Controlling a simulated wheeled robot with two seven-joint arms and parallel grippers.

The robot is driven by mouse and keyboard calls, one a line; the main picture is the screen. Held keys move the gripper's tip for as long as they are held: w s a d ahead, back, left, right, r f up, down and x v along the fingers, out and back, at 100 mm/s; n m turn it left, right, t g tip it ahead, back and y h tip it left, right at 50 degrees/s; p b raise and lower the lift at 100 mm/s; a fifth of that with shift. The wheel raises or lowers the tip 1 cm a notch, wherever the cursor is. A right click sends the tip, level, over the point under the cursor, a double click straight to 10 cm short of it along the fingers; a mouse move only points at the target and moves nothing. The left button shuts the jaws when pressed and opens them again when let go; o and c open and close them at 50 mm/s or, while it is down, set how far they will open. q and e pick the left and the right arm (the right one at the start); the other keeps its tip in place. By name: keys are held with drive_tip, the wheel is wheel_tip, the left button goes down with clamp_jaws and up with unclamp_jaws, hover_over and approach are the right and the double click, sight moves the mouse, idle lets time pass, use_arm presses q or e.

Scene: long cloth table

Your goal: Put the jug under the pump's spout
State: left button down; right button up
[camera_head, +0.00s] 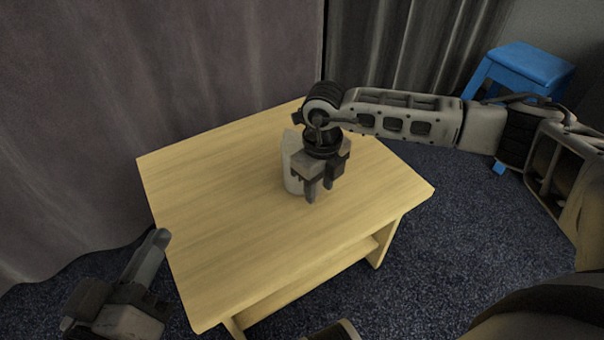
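A pale grey-white upright object (290,167) stands on the wooden table, partly hidden behind my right gripper. It may be the jug or part of the pump; I cannot tell which. No spout shows clearly. My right gripper (320,190) points down just in front and to the right of this object. Its fingertips are a little apart, with nothing visible between them. My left gripper (150,262) is at the lower left, off the table's left edge. Only one of its fingers shows clearly, so its opening cannot be judged.
The light wooden table (220,235) has a lower shelf and is mostly bare at the left, front and right. A blue stool (530,66) stands at the back right on dark carpet. Grey curtains (150,80) hang behind the table.

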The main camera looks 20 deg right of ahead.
drive_tip(key=shift+f, duration=0.25)
clamp_jaws()
drive_tip(key=shift+r, duration=0.15)
